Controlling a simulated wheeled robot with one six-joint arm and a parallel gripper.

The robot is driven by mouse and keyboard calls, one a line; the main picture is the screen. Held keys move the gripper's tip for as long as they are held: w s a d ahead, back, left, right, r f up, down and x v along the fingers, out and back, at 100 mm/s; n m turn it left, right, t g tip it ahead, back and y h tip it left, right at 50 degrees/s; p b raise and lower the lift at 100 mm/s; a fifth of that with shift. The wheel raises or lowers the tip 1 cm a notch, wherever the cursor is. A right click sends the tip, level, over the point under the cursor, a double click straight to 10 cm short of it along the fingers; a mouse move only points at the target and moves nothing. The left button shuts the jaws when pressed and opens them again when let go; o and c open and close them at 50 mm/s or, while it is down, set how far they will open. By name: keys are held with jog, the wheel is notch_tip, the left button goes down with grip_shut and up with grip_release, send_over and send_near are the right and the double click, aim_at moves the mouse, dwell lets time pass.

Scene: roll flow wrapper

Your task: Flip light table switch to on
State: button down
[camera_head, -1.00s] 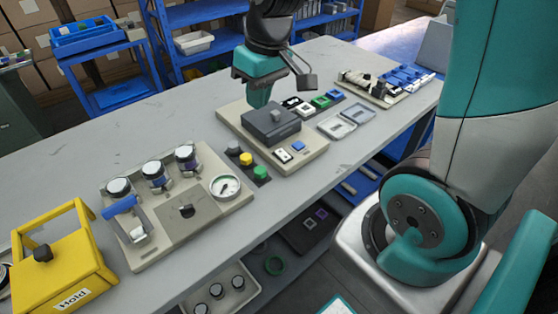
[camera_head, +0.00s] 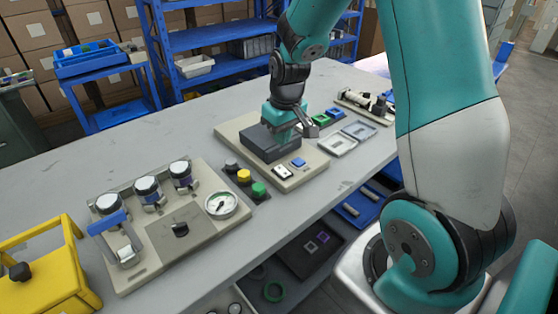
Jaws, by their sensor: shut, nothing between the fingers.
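My gripper (camera_head: 284,132) is shut and empty. It points down over the right part of a dark grey box (camera_head: 262,147) on a beige base (camera_head: 305,178). I cannot tell whether it touches the box. A small black-and-white rocker switch (camera_head: 282,172) sits on the near edge of this base, beside a blue button (camera_head: 298,162). The gripper is behind and above both. No label shows, so I cannot tell whether this rocker is the light table switch, or its position. A pale, glowing surface (camera_head: 372,66) at the table's far end is partly hidden by my arm.
A beige panel with a gauge (camera_head: 221,204) and a yellow frame (camera_head: 50,285) are further left. Grey trays (camera_head: 345,146) lie to the right. The table (camera_head: 130,142) is clear at the back left.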

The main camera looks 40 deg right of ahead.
aim_at(278, 167)
jog(key=f, duration=0.5)
jog(key=w+f, duration=0.1)
jog(key=f, duration=0.2)
jog(key=shift+f, duration=0.35)
